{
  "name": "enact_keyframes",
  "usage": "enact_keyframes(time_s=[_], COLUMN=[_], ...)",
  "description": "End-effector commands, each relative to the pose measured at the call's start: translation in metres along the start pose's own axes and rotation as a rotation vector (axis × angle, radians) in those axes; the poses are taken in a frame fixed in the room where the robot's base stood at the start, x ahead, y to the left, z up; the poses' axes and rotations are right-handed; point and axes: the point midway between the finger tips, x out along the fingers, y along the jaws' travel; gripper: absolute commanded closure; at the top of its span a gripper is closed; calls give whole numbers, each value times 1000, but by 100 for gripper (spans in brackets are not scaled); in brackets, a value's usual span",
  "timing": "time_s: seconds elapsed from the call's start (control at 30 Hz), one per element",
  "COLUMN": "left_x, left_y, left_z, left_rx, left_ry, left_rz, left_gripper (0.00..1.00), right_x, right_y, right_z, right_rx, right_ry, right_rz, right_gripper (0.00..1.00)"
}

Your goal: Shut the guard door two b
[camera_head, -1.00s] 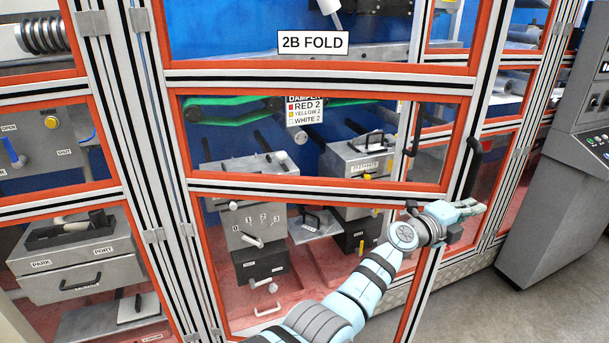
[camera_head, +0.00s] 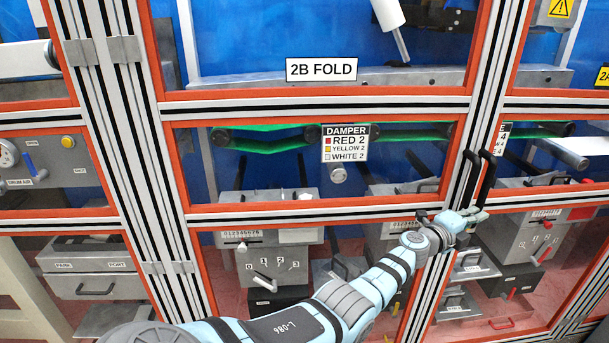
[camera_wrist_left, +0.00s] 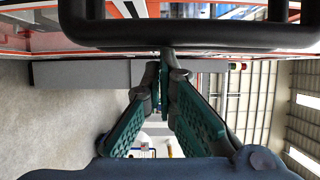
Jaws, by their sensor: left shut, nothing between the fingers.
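Guard door two b (camera_head: 320,108) is the red-and-aluminium framed clear door with the 2B FOLD label (camera_head: 321,69). Its right edge now lies alongside the neighbouring frame; I cannot tell whether a small gap is left. Its black bar handle (camera_head: 460,181) is upright near that edge, beside a second black handle (camera_head: 485,179) on the neighbouring panel. My left gripper (camera_head: 478,215) is shut and empty, just below the handles at the door's right edge. In the left wrist view, the shut fingers (camera_wrist_left: 165,75) point toward a black handle bar (camera_wrist_left: 190,32) close ahead. My right gripper is out of view.
Behind the clear panels are the damper sign (camera_head: 345,143), grey boxes with levers and green belts. Another guarded bay with a grey box (camera_head: 525,250) stands to the right. Hinges (camera_head: 125,50) line the door's left side.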

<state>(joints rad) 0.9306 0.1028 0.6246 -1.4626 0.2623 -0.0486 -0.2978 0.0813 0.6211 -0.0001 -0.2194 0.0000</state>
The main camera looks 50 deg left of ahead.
Motion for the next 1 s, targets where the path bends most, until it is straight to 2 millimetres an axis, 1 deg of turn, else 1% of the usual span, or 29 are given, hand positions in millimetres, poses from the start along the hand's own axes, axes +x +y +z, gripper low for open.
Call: enact_keyframes(time_s=[0.1, 0.3, 0.57, 0.67, 0.77, 0.87, 0.9, 1.0], left_x=[-3, -6, -8, -8, -8, -9, -10, -19], left_y=[0, 0, -1, -2, -4, -6, -6, -6], left_z=[8, 17, 21, 20, 8, -17, -29, -45], left_rx=[1, 1, 2, 2, 1, 0, -1, 1], left_ry=[-15, -30, -38, -38, -34, -29, -28, -23], left_rz=[0, -1, -2, -2, -1, 2, 4, 4], left_gripper=[100, 100, 100, 100, 100, 100, 100, 100], right_x=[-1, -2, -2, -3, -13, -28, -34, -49], right_y=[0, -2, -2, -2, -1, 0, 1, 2], right_z=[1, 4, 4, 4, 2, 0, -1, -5], right_rx=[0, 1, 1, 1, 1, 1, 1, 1], right_ry=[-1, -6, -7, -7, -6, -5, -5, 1], right_rz=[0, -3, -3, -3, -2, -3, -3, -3], right_gripper=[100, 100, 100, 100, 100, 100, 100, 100])
